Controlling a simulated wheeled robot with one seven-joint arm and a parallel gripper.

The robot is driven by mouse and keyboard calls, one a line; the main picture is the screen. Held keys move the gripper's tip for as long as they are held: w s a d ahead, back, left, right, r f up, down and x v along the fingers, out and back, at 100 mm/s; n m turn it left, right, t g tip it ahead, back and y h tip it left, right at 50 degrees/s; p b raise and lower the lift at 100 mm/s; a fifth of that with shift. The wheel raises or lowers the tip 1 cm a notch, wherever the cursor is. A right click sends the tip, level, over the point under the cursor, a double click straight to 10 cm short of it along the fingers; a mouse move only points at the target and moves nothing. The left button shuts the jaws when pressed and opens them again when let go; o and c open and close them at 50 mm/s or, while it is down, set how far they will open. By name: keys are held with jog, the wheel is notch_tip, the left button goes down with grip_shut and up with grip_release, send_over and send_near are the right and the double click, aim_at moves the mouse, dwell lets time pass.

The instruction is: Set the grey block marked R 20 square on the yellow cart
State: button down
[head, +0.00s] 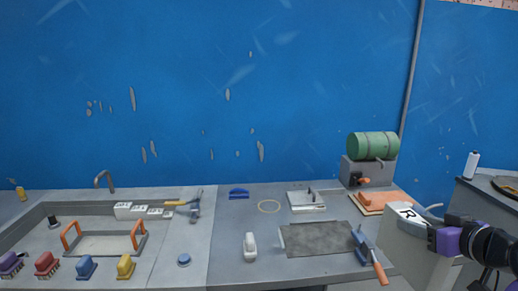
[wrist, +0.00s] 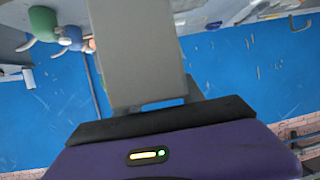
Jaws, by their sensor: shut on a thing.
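The grey block (head: 405,250) is at the right of the head view, in front of the worktop. A white label with a black R lies on its top; any number on it cannot be read. My gripper (head: 436,238), purple and black, is shut on the block and holds it from the right side. In the wrist view the block (wrist: 137,50) reaches away from the dark jaw edge of my gripper (wrist: 160,120). The yellow cart is in neither view.
A grey worktop (head: 225,265) with a sink runs along the blue wall. Coloured brushes stand at its front left. A blue scraper with an orange handle (head: 378,270), a dark sheet (head: 318,238) and a green drum (head: 373,146) are near the block. Another counter (head: 482,205) stands right.

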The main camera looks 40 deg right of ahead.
jog(key=w+a+f+n+y, duration=0.1)
jog(key=w+a+f+y, duration=0.1)
jog(key=w+a+f, duration=0.3)
jog(key=w+a+f+n+t+y, duration=0.1)
jog(key=w+a+f, duration=0.5)
jog(key=a+f, duration=0.8)
jog(key=w+a+f+n+y, duration=0.3)
jog(key=a+f, duration=0.6)
jog(key=a, duration=1.2)
jog(key=shift+x, duration=1.25)
jog(key=shift+a+r, duration=0.1)
jog(key=shift+w+r, duration=0.1)
jog(key=shift+r, duration=0.05)
jog(key=s+f, duration=0.4)
jog(key=f, duration=0.1)
jog(key=shift+s+f, duration=0.25)
jog(key=shift+f, duration=0.1)
jog(key=shift+a, duration=0.1)
